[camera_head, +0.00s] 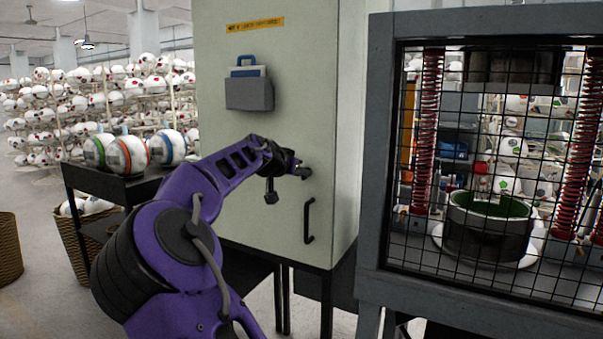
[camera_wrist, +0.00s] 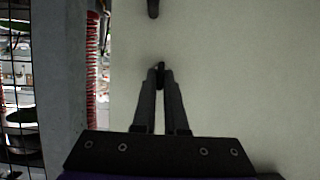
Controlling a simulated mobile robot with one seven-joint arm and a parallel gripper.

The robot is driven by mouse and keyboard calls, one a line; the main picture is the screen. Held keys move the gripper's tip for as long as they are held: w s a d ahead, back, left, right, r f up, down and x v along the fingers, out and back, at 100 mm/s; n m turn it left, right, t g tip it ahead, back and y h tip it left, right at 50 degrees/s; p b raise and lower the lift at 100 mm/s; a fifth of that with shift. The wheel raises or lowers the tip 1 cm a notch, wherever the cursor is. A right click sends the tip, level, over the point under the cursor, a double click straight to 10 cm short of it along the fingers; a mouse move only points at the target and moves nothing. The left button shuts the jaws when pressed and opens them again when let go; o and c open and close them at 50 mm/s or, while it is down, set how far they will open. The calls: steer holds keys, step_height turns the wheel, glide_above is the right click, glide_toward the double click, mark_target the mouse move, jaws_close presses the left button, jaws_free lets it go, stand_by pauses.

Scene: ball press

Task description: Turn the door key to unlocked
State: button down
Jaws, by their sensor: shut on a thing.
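The pale grey-green cabinet (camera_head: 264,130) stands in the middle of the head view, its door facing me. My gripper (camera_head: 302,173) reaches the door's right side, above the black door handle (camera_head: 309,220). In the wrist view, my gripper (camera_wrist: 160,75) has its fingers brought together at the tips on a small dark piece, the door key (camera_wrist: 160,70), against the pale door. The key is mostly hidden by the fingers, so its turn angle cannot be told. One end of the handle (camera_wrist: 153,8) shows at the top of the wrist view.
A caged press (camera_head: 490,170) with red springs stands close on the cabinet's right. A grey document holder (camera_head: 249,93) hangs on the door above my arm. A dark cart (camera_head: 110,185) with several balls stands to the left. The door face around my gripper is clear.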

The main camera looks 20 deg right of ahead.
steer(key=shift+r, duration=0.1)
steer(key=shift+w+a+f+n+g+h+p, duration=0.15)
steer(key=shift+n+g+h+p, duration=0.7)
steer(key=shift+n, duration=1.4)
steer(key=shift+w+a+f+n+g+h+p, duration=0.1)
steer(key=shift+f+n+g+h, duration=0.15)
steer(key=shift+n+h, duration=1.55)
steer(key=shift+w+a+f+n+g+h+p, duration=0.15)
steer(key=shift+n+g+h+p, duration=0.45)
steer(key=shift+n, duration=2.05)
steer(key=shift+d, duration=0.1)
steer(key=c, duration=1)
jaws_free()
steer(key=shift+o, duration=0.2)
